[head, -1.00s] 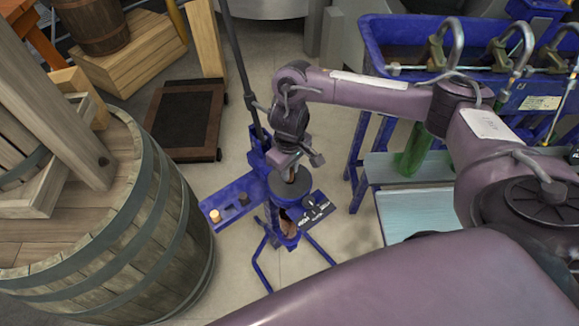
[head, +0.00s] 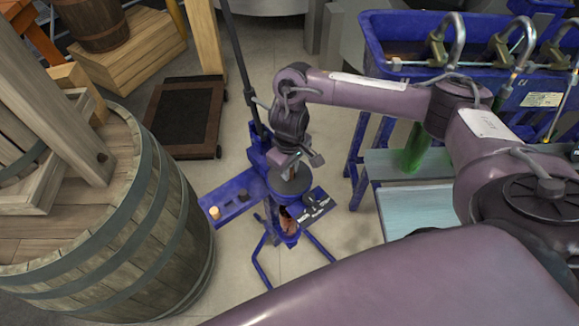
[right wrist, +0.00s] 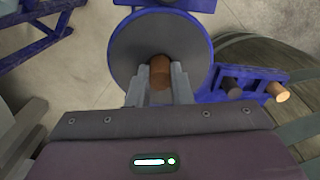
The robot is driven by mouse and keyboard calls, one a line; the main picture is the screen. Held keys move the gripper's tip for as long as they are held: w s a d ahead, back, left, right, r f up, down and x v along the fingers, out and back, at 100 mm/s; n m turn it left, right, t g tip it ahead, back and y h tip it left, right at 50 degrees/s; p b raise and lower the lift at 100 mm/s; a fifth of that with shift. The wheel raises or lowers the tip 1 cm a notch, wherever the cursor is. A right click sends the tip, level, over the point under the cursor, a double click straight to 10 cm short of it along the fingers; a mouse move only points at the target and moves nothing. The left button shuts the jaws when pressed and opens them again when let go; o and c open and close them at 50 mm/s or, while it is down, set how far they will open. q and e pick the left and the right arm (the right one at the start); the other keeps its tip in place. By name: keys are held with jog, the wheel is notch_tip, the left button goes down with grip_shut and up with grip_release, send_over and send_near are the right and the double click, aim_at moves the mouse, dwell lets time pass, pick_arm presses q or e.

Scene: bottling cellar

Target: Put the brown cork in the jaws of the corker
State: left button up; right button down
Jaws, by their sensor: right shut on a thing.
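The brown cork (right wrist: 160,74) is between the fingers of my right gripper (right wrist: 160,84), which is shut on it. In the right wrist view the cork's end overlaps the middle of the round grey plate (right wrist: 128,48) on top of the corker. I cannot tell whether the cork touches the plate or the jaws; the jaws are hidden. In the head view the right gripper (head: 289,166) points down over the blue corker (head: 257,160). A brownish bottle (head: 288,222) shows inside the corker, below the plate. My left gripper is not in view.
A blue tray beside the corker holds a light cork (head: 214,212) and a dark cork (head: 243,195). A big barrel (head: 150,215) stands at the left. A blue filling trough (head: 400,40) and a green bottle (head: 415,148) are at the right. A low dolly (head: 184,115) stands behind.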

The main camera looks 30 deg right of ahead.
jog(key=c, duration=1.2)
grip_release()
jog(key=shift+c, duration=0.2)
notch_tip(320, 180, up, 8)
jog(key=p, duration=0.2)
jog(key=shift+p, duration=0.4)
jog(key=shift+s+f, duration=0.1)
jog(key=shift+f, duration=0.05)
